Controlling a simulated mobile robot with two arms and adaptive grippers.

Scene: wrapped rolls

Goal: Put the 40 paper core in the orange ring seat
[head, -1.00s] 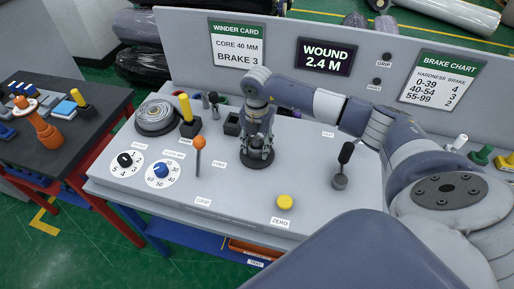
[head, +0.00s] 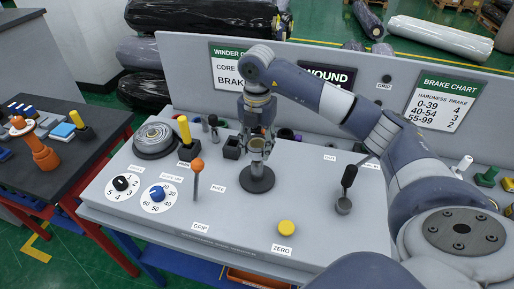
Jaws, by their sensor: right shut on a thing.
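My right gripper (head: 258,146) hangs fingers down over the middle of the grey bench (head: 240,222). It is shut on a small pale grey, cylinder-like piece, probably the paper core; its size mark cannot be read. The piece is just above a dark round base (head: 257,180); I cannot tell if they touch. An orange stand (head: 44,157) with a pale disc and orange ring-like top is on the dark table at the left. I cannot tell if it is the orange ring seat. My left gripper is not in view.
Left of my gripper are an orange-knobbed lever (head: 197,166), a yellow-handled post (head: 185,130), a grey roll (head: 155,138) and two dials. A yellow button (head: 286,228) and a black lever (head: 348,178) stand to the right. The back panel (head: 375,100) rises behind.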

